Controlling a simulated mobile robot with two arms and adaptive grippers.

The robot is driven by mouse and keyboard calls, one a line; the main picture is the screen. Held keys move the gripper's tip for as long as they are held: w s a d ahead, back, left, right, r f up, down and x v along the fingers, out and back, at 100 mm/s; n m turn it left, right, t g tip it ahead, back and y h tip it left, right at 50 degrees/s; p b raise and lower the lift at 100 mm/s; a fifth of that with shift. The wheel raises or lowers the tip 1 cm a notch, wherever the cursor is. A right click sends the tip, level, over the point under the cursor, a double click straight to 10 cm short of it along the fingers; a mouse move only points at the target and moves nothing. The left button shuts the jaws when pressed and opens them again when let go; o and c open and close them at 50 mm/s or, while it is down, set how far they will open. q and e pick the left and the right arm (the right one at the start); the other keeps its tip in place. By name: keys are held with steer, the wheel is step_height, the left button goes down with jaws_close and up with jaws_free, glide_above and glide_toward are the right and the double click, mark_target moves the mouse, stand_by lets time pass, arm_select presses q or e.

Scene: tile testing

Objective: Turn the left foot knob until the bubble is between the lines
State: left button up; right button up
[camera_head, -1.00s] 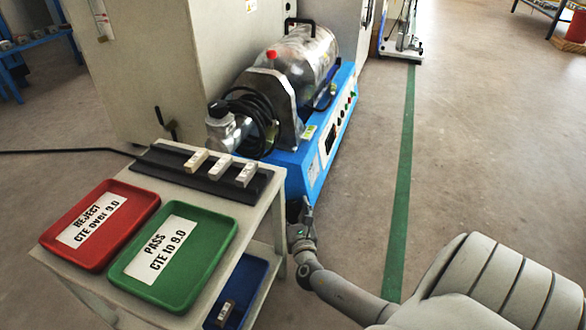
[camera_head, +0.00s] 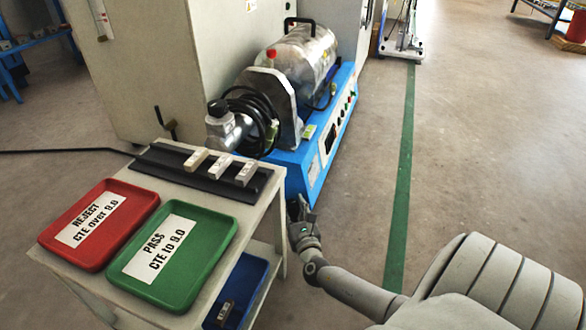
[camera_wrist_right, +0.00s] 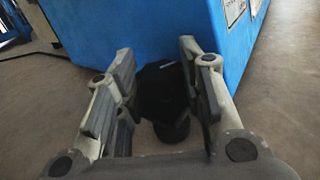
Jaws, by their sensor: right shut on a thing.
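The blue machine (camera_head: 310,175) stands on the floor beside a cart, with a silver cylinder on top. Its near lower corner also shows in the right wrist view (camera_wrist_right: 150,35). My right gripper (camera_head: 301,209) is low at this corner. In the right wrist view, a black foot knob (camera_wrist_right: 162,92) sits under the corner between my two fingers, and the gripper is shut on it. In the head view the knob is hidden by the gripper. I cannot make out a bubble or its lines in any view. My left gripper is not in view.
The cart (camera_head: 262,207) stands close to the left of my right gripper. It carries a red tray (camera_head: 146,196), a green tray (camera_head: 226,222) and a dark rack (camera_head: 200,182) with 3 pale bars. Open floor (camera_head: 470,150) lies to the right of the machine.

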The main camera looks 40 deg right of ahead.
steer(key=shift+y, duration=0.3)
steer(key=o, duration=1)
steer(key=shift+h, duration=0.4)
